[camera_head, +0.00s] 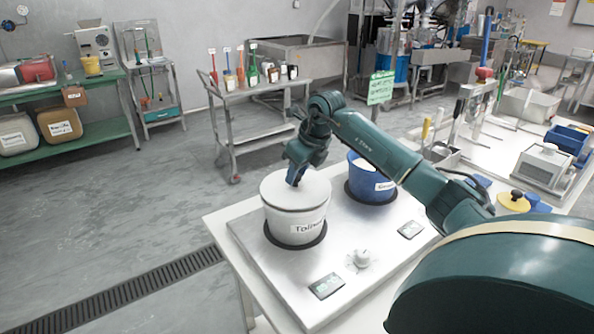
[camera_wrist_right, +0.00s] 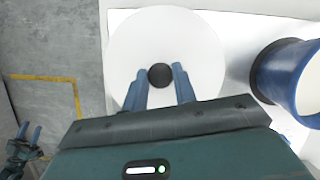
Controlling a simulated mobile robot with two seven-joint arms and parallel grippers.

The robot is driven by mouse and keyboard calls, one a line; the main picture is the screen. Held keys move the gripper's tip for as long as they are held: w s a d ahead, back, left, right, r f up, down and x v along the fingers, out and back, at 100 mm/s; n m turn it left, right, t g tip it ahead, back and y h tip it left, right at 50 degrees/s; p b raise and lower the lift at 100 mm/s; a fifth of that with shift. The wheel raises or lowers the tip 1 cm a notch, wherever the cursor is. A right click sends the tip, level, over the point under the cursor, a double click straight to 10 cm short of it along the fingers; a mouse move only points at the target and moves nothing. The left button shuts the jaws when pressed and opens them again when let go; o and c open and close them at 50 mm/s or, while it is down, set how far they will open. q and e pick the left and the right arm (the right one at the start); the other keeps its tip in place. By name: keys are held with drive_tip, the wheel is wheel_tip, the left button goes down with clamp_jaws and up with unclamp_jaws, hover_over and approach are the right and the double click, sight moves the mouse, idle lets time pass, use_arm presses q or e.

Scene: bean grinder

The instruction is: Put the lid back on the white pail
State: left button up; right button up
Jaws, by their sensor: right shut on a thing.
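The white pail (camera_head: 296,228), with a dark-lettered label, stands on a dark round pad at the left of the steel plate. Its white lid (camera_head: 316,190) lies over the pail's mouth, close to level; I cannot tell whether it is fully seated. The lid (camera_wrist_right: 125,50) also shows from above in the right wrist view, with a black knob (camera_wrist_right: 160,76). My right gripper (camera_head: 294,182) points down at the lid's middle, its blue fingers shut on the knob. My left gripper (camera_wrist_right: 29,133) shows small at the wrist view's lower left, fingers apart and apparently empty.
A blue pail (camera_head: 372,185) with pale contents stands close behind and right of the white pail. The steel plate (camera_head: 280,275) has a knob and two small displays in front. A side table (camera_head: 500,160) with tools and a scale stands right. Open floor lies left.

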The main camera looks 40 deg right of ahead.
drive_tip(key=o, duration=1.1)
drive_tip(key=shift+o, duration=0.3)
drive_tip(key=o, duration=0.4)
drive_tip(key=shift+r+p, duration=2.95)
drive_tip(key=shift+r, duration=0.6)
drive_tip(key=shift+c, duration=0.2)
clamp_jaws()
